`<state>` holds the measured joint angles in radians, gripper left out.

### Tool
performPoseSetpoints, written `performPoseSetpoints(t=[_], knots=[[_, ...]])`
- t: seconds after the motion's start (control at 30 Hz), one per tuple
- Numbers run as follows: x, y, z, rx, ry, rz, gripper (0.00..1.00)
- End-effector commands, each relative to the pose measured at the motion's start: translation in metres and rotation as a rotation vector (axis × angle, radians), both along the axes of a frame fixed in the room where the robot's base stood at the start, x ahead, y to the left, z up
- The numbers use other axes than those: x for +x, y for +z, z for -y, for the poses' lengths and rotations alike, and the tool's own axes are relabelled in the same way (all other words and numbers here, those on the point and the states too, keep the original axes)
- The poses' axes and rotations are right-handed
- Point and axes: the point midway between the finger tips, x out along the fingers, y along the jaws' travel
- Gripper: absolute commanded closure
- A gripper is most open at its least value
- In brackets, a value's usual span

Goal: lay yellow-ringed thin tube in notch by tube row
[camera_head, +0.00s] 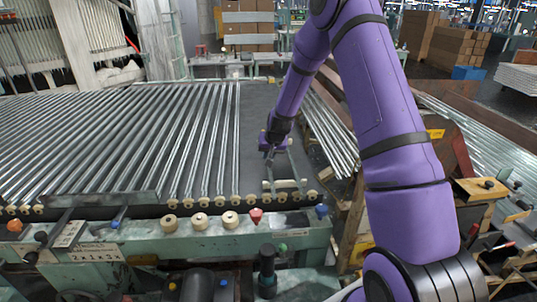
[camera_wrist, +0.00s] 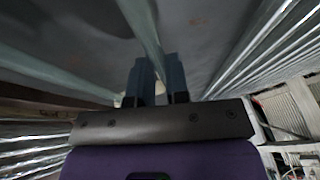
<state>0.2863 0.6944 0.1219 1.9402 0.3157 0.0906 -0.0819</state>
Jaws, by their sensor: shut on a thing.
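My gripper (camera_head: 270,157) is low over the dark strip of the table, right of the tube row (camera_head: 130,135). In the wrist view its two fingers (camera_wrist: 157,80) are shut on a thin pale glass tube (camera_wrist: 143,28), which runs away from between them. Its yellow ring cannot be made out. In the head view a cream bar (camera_head: 286,184) lies just in front of the gripper, near the table's front edge; any notch in it is too small to tell. Another pale tube (camera_wrist: 60,78) shows at left in the wrist view, apart from the fingers.
Loose shiny tubes (camera_head: 335,135) slope down beside the table on the right. The dark strip (camera_head: 258,110) behind my gripper is mostly bare.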

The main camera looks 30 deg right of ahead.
Motion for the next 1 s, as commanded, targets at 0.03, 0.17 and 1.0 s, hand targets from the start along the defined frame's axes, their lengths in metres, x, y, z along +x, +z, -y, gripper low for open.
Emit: performPoseSetpoints(t=[0.03, 0.17, 1.0], knots=[[0.0, 0.0, 0.0, 0.0, 0.0, 0.0, 1.0], [0.0, -0.002, 0.0, 0.0, 0.0, -0.001, 1.0], [-0.002, 0.007, 0.0, -0.001, 0.001, 0.002, 0.59]])
